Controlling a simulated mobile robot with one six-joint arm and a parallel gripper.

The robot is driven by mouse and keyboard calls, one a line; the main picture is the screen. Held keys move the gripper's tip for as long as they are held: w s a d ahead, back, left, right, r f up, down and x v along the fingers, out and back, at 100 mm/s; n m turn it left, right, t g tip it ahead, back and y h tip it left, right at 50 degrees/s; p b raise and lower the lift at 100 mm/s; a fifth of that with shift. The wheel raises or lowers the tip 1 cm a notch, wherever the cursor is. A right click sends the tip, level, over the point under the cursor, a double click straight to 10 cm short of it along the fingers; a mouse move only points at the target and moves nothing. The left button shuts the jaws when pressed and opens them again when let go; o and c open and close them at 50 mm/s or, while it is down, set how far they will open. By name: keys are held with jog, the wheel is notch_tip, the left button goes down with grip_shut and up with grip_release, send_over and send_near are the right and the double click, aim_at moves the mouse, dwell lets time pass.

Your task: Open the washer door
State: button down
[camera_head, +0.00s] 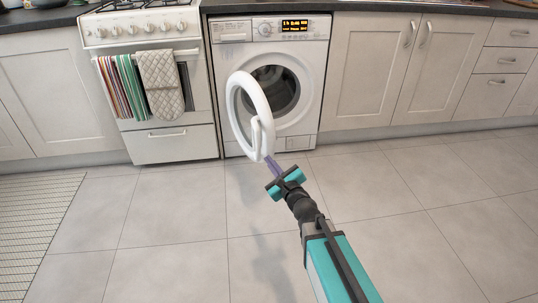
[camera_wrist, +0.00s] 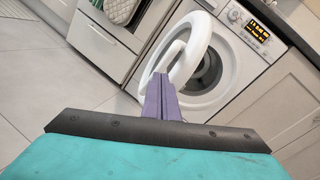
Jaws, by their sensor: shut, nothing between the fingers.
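The washer (camera_head: 312,88) stands under the counter, with a lit display at its top. Its round white door (camera_head: 232,105) is swung open, standing out from the front toward the left and seen at a slant. The dark drum opening (camera_head: 278,90) shows behind it. A curved white handle (camera_head: 256,137) shows low on the door. My gripper (camera_head: 270,161) is shut and empty at the door's lower edge. In the wrist view, the purple fingers (camera_wrist: 160,84) are together in front of the door ring (camera_wrist: 203,38); I cannot tell whether they touch it.
A white stove (camera_head: 150,80) with hanging towels (camera_head: 160,82) stands left of the washer. Closed cabinets (camera_head: 370,70) are on the right. A striped mat (camera_head: 35,215) lies at the lower left. The tiled floor (camera_head: 180,215) is otherwise clear.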

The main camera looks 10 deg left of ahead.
jog(key=s+d+n+g+h+p, duration=0.2)
jog(key=s+d+n+g+p, duration=0.6)
jog(key=s+p, duration=0.65)
jog(key=s+d+n+g+h+p, duration=0.2)
jog(key=s+d+n+g+p, duration=0.5)
jog(key=p, duration=1.2)
jog(key=s+d+r+n+g+h+p, duration=0.2)
jog(key=s+d+r+n+h+p, duration=0.1)
jog(key=s+d+p, duration=0.5)
jog(key=s+d+r+n+g+h+p, duration=0.2)
jog(key=s+d+r+n+p, duration=0.3)
jog(key=s+d+p, duration=0.3)
jog(key=s+d+h, duration=0.1)
jog(key=s+d, duration=0.3)
jog(key=s, duration=0.2)
jog(key=shift+s+d+h, duration=0.3)
jog(key=shift+d+h, duration=0.05)
jog(key=shift+h, duration=0.05)
jog(key=shift+a, duration=0.15)
